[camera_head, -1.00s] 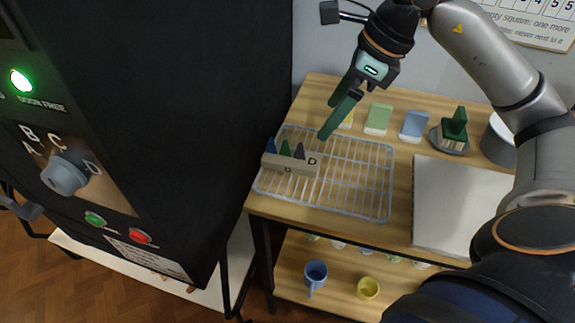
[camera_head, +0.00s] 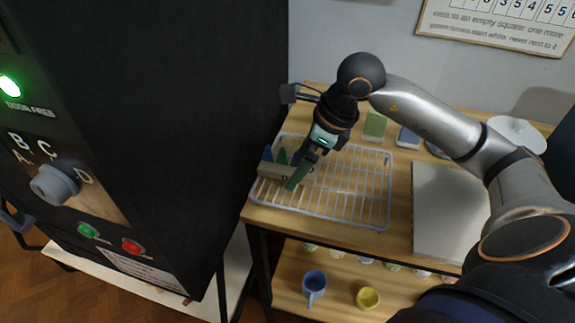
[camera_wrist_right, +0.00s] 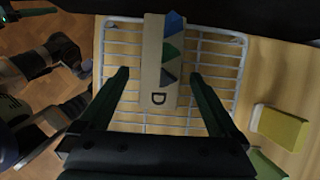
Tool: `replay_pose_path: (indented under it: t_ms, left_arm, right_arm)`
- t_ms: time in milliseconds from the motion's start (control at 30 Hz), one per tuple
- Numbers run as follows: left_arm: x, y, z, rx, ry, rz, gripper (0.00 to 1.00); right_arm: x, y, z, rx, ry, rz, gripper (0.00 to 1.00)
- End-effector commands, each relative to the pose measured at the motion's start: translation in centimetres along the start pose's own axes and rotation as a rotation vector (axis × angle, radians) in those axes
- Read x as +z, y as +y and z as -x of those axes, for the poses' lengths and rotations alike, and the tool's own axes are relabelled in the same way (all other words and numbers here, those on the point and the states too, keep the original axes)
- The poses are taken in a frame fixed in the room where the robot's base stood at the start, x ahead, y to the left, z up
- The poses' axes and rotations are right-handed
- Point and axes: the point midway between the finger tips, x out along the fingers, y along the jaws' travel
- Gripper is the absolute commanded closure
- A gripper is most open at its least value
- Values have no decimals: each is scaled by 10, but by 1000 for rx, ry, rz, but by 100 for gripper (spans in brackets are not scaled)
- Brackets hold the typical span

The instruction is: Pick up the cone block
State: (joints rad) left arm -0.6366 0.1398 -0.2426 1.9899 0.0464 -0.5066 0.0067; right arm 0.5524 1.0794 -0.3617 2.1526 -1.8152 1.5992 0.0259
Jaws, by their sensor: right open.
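The cone block is a pale wooden bar (camera_head: 268,170) with a row of small blue, green and dark cones and a letter D. It lies at the left end of the white wire rack (camera_head: 378,205). My right gripper (camera_head: 297,178) is low over it and hides its right part in the head view. In the right wrist view the block (camera_wrist_right: 152,55) lies between and a little beyond the open fingers (camera_wrist_right: 160,75), lettered end nearest me, with a gap on each side.
The black kiln (camera_head: 190,120) stands close on the left of the rack. A blue mug (camera_head: 314,287) and yellow cup (camera_head: 367,298) are on the lower shelf.

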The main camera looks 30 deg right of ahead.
Motion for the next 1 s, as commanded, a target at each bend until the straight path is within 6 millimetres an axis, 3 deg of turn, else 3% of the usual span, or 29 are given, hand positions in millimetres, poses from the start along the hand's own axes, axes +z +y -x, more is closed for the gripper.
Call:
replay_pose_path:
  t_ms: [200, 1000]
  left_arm:
    - [-1, 0, 0, 0, 1, -1, 50]
    - [-1, 0, 0, 0, 2, -1, 50]
  right_arm:
    - [0, 0, -1, -1, 0, 0, 3]
    - [0, 0, 0, -1, 0, -1, 92]
